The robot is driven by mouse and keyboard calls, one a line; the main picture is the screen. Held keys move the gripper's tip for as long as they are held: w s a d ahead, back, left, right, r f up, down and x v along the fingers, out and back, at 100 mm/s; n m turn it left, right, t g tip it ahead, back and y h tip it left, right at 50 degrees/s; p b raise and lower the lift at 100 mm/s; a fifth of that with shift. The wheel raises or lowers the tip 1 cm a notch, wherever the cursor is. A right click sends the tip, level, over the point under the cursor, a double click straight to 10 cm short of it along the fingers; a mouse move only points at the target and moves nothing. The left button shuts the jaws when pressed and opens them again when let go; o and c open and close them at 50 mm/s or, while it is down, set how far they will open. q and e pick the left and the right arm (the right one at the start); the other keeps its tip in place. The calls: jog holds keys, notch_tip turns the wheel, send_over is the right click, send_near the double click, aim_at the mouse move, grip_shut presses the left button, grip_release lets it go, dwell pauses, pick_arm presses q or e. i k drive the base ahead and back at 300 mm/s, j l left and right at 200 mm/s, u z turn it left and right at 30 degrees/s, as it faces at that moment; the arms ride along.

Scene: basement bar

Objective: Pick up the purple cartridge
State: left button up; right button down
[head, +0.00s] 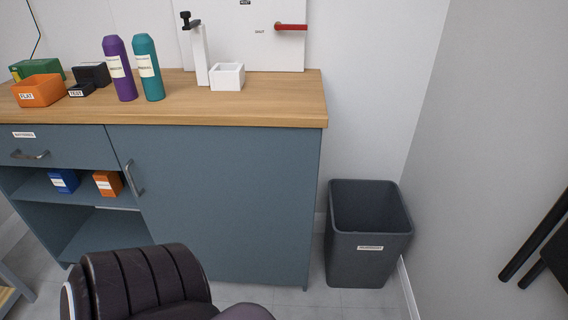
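The purple cartridge (119,68) stands upright on the wooden counter top (200,108). It is a tall rounded cylinder with a narrower top and a white label whose text is too small to read. A similar teal cartridge (149,68) stands upright close to its right. Neither of my grippers shows in the head view.
An orange bin (39,91), a black box (93,74) and a green box (37,69) are at the left. A white post (200,57) and white box (228,77) stand right. A grey bin (370,233) is on the floor.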

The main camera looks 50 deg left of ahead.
aim_at(114, 47)
jog(key=u, duration=2.65)
